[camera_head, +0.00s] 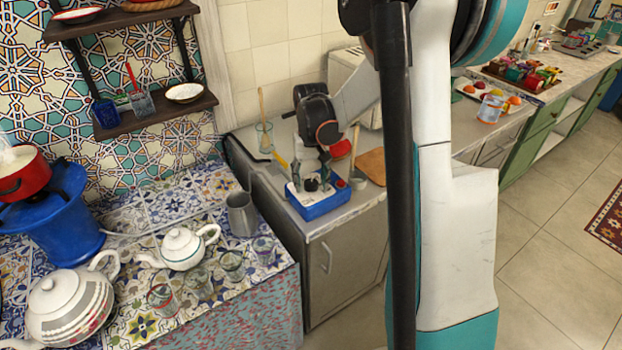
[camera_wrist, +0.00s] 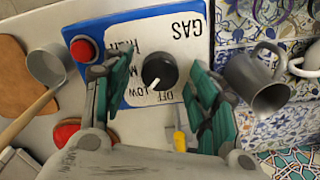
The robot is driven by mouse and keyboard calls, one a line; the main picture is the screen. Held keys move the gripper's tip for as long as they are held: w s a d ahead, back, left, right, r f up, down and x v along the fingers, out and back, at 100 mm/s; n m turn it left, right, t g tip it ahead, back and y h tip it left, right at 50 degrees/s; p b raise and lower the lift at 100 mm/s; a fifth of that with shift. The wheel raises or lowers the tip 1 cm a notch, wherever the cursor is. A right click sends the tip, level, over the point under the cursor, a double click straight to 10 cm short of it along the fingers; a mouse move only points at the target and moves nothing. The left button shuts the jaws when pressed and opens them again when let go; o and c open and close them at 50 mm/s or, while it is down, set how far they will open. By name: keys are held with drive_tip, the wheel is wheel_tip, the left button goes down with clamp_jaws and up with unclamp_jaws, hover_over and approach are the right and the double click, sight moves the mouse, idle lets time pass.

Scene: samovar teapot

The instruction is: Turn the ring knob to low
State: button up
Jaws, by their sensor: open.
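The black ring knob (camera_wrist: 160,70) sits on the white panel of a blue gas control box (camera_wrist: 205,20). The panel lettering reads upside down in the wrist view, with GAS, HIGH, LOW and OFF visible. A pale mark on the knob faces the LOW and OFF lettering; I cannot tell exactly which word it meets. My gripper (camera_wrist: 152,66) is open, one finger on each side of the knob, with gaps visible between fingers and knob. In the head view my gripper (camera_head: 311,170) points down over the blue box (camera_head: 322,204) on the counter.
A red button (camera_wrist: 83,48) is on the box near my left finger. A grey mug (camera_wrist: 257,80) stands to the right, and a small pan (camera_wrist: 47,66) to the left. In the head view a blue burner (camera_head: 62,215) carries a red pot (camera_head: 22,172).

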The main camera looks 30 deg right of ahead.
sight(311, 182)
wheel_tip(311, 182, up, 12)
idle(0.5)
